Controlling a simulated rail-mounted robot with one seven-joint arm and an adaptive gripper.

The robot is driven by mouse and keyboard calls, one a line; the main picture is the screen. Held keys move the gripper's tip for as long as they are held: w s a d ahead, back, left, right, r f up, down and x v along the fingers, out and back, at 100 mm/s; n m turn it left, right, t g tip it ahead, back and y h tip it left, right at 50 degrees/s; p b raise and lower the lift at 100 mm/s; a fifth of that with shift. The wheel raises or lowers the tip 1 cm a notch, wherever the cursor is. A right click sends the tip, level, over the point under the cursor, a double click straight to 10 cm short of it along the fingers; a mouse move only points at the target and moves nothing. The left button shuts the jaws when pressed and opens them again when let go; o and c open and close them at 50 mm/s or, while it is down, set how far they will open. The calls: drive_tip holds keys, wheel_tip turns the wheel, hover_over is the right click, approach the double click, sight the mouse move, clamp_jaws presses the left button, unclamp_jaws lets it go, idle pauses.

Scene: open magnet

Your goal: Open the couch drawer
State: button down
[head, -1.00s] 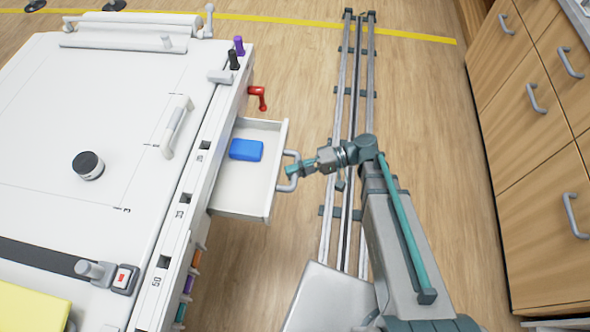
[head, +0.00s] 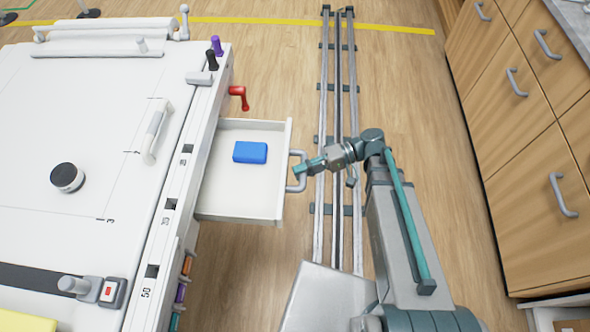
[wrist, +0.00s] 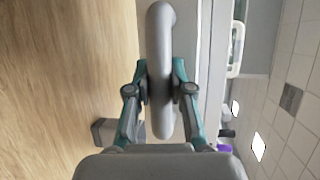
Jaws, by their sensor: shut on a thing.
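The couch drawer (head: 215,200) is a white tray-like drawer pulled well out of the side of the white couch (head: 110,130). A blue block (head: 250,152) lies inside it. The drawer has a grey bar handle (head: 303,182) on its front. My gripper (head: 303,171) is at the handle and shut on it. In the wrist view the handle (wrist: 160,60) runs between the two teal and grey fingers of my gripper (wrist: 160,90). The parts of the fingertips behind the handle are hidden.
Floor rails (head: 335,100) run along the right of the drawer. Wooden cabinets (head: 520,140) with grey handles stand at the far right. A red crank handle (head: 239,95) sticks out of the couch just beyond the drawer. Bare floor lies between drawer and rails.

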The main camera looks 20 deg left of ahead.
drive_tip(key=c, duration=1)
unclamp_jaws()
drive_tip(key=shift+v, duration=3.75)
